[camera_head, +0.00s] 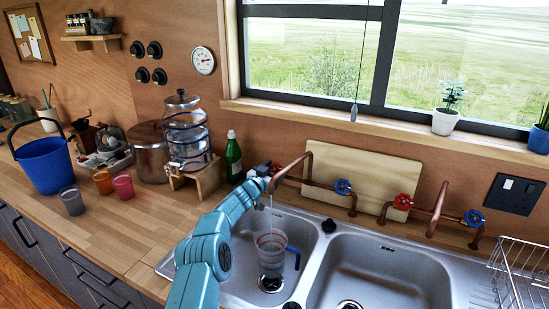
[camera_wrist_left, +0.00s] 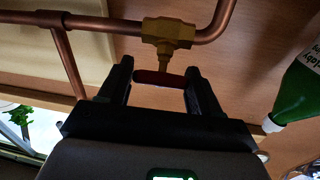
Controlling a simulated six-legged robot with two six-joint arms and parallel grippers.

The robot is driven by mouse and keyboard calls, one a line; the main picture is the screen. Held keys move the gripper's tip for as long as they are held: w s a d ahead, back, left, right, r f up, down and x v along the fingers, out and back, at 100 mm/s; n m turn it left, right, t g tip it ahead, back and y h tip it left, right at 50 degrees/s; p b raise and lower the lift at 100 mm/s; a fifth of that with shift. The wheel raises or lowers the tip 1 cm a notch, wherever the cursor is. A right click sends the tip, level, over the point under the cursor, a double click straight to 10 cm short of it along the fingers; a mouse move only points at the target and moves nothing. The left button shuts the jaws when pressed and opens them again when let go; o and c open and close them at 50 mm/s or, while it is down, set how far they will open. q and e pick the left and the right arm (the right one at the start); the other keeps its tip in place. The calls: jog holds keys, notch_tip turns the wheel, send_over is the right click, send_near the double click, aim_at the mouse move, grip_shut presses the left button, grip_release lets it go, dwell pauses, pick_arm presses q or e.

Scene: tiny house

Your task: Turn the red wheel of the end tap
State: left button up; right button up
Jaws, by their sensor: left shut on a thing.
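The end tap is a brass valve (camera_wrist_left: 168,32) on a copper pipe, with a dark red wheel (camera_wrist_left: 158,78) below it in the left wrist view. My left gripper (camera_wrist_left: 157,88) is shut on this red wheel, one finger at each side of it. In the head view my left gripper (camera_head: 264,176) is at the left end of the copper pipes, where it mostly hides the wheel. A clear measuring jug (camera_head: 270,252) with a blue handle stands in the left sink basin below. My right gripper is not in view.
Other wheels on the pipes are blue (camera_head: 343,187), red (camera_head: 403,201) and blue (camera_head: 473,218). A green bottle (camera_head: 233,158) and a glass dispenser (camera_head: 186,135) stand left of the tap. A wooden board (camera_head: 365,170) leans behind the pipes. The right basin (camera_head: 385,275) is empty.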

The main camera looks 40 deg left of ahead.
pick_arm(q)
jog(key=shift+r+m+h, duration=0.25)
jog(key=shift+m+h, duration=0.15)
jog(key=shift+m, duration=0.3)
jog(key=o, duration=0.9)
jog(key=shift+f, duration=0.1)
jog(key=shift+f, duration=0.1)
jog(key=shift+s+d+b, duration=0.35)
jog(key=shift+s+b, duration=0.4)
jog(key=shift+s, duration=1.95)
jog(key=shift+s+d+b, duration=0.4)
jog(key=shift+s+b, duration=0.4)
jog(key=shift+s, duration=1.95)
jog(key=shift+s+d+b, duration=0.35)
jog(key=shift+s+b, duration=0.4)
jog(key=shift+s, duration=1.95)
jog(key=shift+o, duration=0.3)
